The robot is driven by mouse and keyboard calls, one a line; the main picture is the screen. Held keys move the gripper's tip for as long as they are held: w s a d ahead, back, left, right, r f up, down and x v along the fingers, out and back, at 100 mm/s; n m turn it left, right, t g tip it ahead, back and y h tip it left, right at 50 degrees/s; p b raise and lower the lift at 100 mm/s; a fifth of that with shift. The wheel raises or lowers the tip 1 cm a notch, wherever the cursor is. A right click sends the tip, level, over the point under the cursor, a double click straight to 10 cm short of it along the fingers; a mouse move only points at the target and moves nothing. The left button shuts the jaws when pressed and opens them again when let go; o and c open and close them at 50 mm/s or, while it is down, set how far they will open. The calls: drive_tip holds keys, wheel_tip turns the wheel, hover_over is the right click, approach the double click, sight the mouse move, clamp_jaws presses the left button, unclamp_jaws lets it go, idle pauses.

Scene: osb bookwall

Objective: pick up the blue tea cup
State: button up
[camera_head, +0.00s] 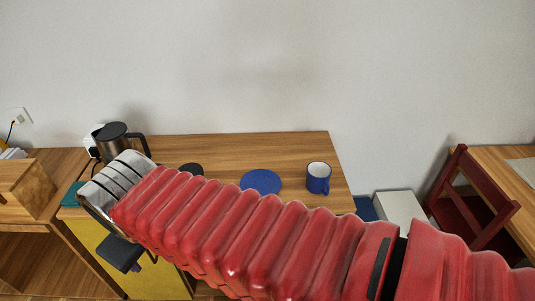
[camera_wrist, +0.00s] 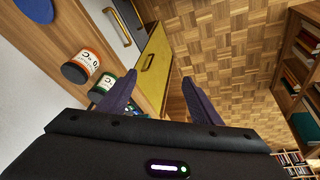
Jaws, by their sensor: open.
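The blue tea cup (camera_head: 318,178) stands upright near the right end of the wooden table (camera_head: 226,150). Its pale inside shows, and its handle points down and right in the head view. My red arm crosses in front of the table from the right, and its end lies at the table's left side, well away from the cup. My gripper (camera_wrist: 158,92) is open and empty in the wrist view, its two dark fingers apart and pointing over the floor. The cup is not seen in the wrist view.
A blue disc (camera_head: 261,181) lies left of the cup. A dark kettle (camera_head: 115,140) stands at the table's back left. The wrist view shows orange-labelled (camera_wrist: 82,65) and green-labelled cans (camera_wrist: 105,88) near my left finger, and a yellow panel (camera_wrist: 153,70). A red chair (camera_head: 472,200) stands right.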

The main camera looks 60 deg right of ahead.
drive_tip(key=o, duration=1)
drive_tip(key=s+d+f+g+h, duration=0.1)
drive_tip(key=d+f+g, duration=0.1)
drive_tip(key=d, duration=0.4)
drive_tip(key=s+d+f+n+g+h, duration=0.1)
drive_tip(key=d+f+g+h, duration=0.1)
drive_tip(key=d, duration=0.4)
drive_tip(key=d+f+n+g+h, duration=0.1)
drive_tip(key=d+g, duration=0.1)
drive_tip(key=d, duration=0.4)
drive_tip(key=shift+s+d+f, duration=0.2)
drive_tip(key=shift+s+f, duration=0.2)
drive_tip(key=n+g+h, duration=0.5)
drive_tip(key=n+g, duration=0.2)
drive_tip(key=g, duration=0.1)
approach(311, 180)
drive_tip(key=x, duration=0.3)
drive_tip(key=shift+s+d+r, duration=0.1)
drive_tip(key=shift+s+d, duration=0.05)
drive_tip(key=shift+s, duration=0.2)
drive_tip(key=shift+t, duration=0.3)
drive_tip(key=x, duration=0.8)
drive_tip(key=shift+s+f, duration=0.2)
drive_tip(key=shift+d, duration=0.15)
